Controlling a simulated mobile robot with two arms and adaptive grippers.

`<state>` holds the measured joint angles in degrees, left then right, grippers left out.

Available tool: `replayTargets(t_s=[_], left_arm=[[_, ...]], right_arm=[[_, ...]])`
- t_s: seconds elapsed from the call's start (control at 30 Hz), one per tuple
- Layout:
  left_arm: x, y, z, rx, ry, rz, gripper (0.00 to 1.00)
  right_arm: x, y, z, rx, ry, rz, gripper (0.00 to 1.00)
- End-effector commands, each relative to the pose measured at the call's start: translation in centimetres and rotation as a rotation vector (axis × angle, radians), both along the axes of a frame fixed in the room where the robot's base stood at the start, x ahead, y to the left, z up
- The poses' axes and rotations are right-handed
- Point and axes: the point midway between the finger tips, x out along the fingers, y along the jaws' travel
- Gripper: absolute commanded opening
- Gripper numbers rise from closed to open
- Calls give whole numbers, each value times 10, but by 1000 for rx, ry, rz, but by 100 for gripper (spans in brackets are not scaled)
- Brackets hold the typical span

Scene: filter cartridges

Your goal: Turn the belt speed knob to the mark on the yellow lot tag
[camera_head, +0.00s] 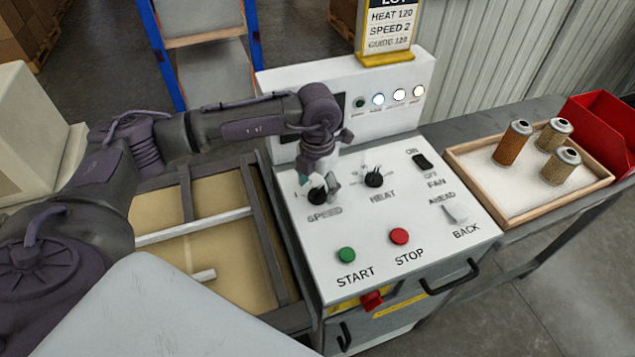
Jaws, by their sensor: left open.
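The lot tag (391,32), with a yellow frame and base, stands on top of the white back panel at the upper middle. It reads HEAT 120, SPEED 2, GUIDE 120. The black speed knob (317,196) sits at the left of the white control panel, above the word SPEED. My left gripper (322,186) points down right at the speed knob, open, with its fingers beside or around it. I cannot tell whether they touch it. The gripper hides part of the knob and its scale, so its setting is not readable. My right gripper is not in view.
The heat knob (374,177) is close on the right, with the fan switch (422,161) beyond. The green start button (346,255), red stop button (398,236) and ahead/back lever (455,212) are nearer. A wooden tray (487,206) holds three cartridges; a red bin (598,128) stands behind.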

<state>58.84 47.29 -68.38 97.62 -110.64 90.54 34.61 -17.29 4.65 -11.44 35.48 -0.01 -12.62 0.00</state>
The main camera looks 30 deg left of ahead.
Motion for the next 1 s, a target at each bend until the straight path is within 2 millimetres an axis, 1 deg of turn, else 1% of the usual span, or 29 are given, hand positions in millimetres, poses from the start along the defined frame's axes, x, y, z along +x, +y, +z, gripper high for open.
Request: replayTargets(t_s=[0.13,0.33,0.37,0.4,0.67,0.7,0.8,1.0], left_arm=[[0,0,-5,0,-2,-1,73],[0,0,-6,0,-2,-2,73],[0,0,-6,0,-1,-2,71],[0,0,-6,0,-1,-2,65],[0,0,-5,0,-1,-1,21],[0,0,-6,0,-1,-1,15],[0,0,-6,0,0,-2,0],[-1,0,-6,0,1,-1,0]], right_arm=[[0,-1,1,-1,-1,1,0],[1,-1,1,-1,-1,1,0],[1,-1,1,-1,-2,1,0],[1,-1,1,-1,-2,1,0],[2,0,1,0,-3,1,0],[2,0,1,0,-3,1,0],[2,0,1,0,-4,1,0],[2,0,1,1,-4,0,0]])
